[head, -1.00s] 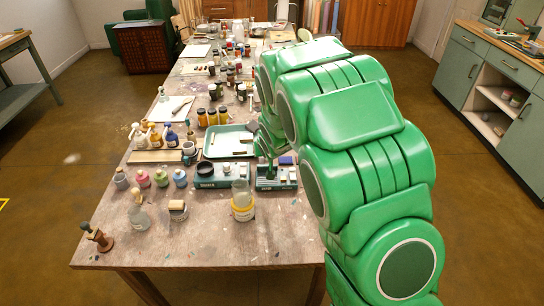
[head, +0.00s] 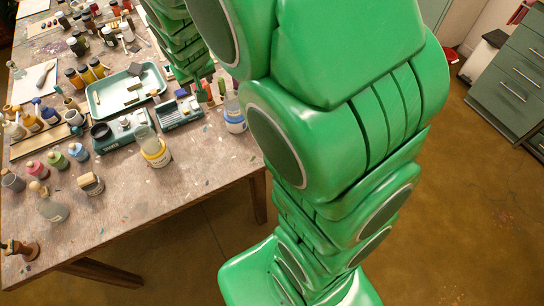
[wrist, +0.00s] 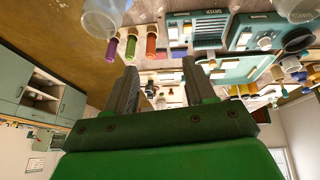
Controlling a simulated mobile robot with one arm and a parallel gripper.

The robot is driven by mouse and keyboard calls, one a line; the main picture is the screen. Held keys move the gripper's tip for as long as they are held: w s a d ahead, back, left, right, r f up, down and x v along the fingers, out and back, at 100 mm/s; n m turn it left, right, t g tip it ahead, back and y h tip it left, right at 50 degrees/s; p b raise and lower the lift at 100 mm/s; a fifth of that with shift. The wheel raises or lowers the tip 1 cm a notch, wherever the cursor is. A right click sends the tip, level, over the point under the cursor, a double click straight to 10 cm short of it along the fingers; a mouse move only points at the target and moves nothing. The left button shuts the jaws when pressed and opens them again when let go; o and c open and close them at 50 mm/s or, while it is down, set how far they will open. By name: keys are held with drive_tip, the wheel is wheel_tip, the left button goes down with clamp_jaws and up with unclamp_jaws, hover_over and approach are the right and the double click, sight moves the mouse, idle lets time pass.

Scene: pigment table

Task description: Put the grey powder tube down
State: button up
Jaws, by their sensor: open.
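My gripper (wrist: 160,75) is open in the wrist view, with its two dark fingers apart and no object seen between them. Tubes stand side by side near the table edge: a purple one (wrist: 112,50), a green one (wrist: 131,45) and an orange one (wrist: 151,42) in the wrist view. I cannot make out a tube that is clearly the grey powder one in either view.
A dryer (wrist: 195,25) and a second teal device (head: 122,132) stand beside the tubes. A glass vessel with a yellow ring (head: 157,155) and a blue-banded container (head: 234,115) are close. A pale tray (head: 98,106) lies behind. The front right of the table (head: 205,170) is clear.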

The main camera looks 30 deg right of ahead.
drive_tip(key=s+d+r+g, duration=0.1)
drive_tip(key=s+r+g, duration=0.1)
drive_tip(key=s, duration=1)
drive_tip(key=s+d+r+g, duration=0.1)
drive_tip(key=s+r, duration=0.3)
drive_tip(key=s, duration=0.8)
drive_tip(key=s+d+r+g+y, duration=0.1)
drive_tip(key=s+r+g, duration=0.2)
drive_tip(key=s, duration=0.9)
drive_tip(key=shift+m+g, duration=0.3)
drive_tip(key=shift+g, duration=0.2)
